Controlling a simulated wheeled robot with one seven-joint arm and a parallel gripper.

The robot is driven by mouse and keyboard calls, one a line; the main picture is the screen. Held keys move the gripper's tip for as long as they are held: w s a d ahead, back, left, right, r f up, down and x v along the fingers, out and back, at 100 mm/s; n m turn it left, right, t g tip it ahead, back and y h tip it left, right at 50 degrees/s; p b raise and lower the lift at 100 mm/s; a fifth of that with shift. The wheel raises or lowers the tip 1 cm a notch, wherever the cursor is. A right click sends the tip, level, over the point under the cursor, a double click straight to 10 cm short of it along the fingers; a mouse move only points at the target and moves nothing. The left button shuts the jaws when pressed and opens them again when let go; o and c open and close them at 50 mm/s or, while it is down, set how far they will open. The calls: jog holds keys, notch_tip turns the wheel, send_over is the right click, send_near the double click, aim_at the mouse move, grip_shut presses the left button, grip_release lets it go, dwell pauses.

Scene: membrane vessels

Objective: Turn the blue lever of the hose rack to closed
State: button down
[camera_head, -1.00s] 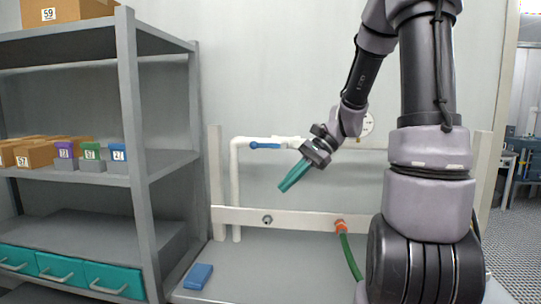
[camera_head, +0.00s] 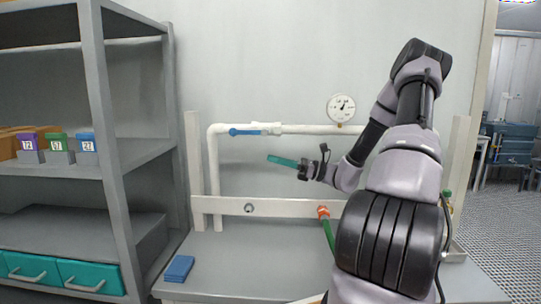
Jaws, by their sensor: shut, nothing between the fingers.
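The blue lever (camera_head: 246,132) lies along the white upper pipe (camera_head: 310,129) of the hose rack, near the pipe's left bend. It is horizontal, in line with the pipe. My gripper (camera_head: 270,157) has teal fingers and points left. It is shut and empty, and shows below and slightly right of the lever, apart from it in the picture. How far it is from the wall in depth I cannot tell.
A pressure gauge (camera_head: 341,108) sits above the pipe. The lower white rail (camera_head: 285,208) carries an orange fitting (camera_head: 323,212) with a green hose. A blue block (camera_head: 179,268) lies on the bench (camera_head: 240,260). Grey shelving (camera_head: 110,150) stands at left.

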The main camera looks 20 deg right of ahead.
aim_at(248, 132)
jog(key=w+a+r, duration=0.3)
jog(key=a+r, duration=0.3)
jog(key=a, duration=0.1)
jog(key=shift+a, duration=0.15)
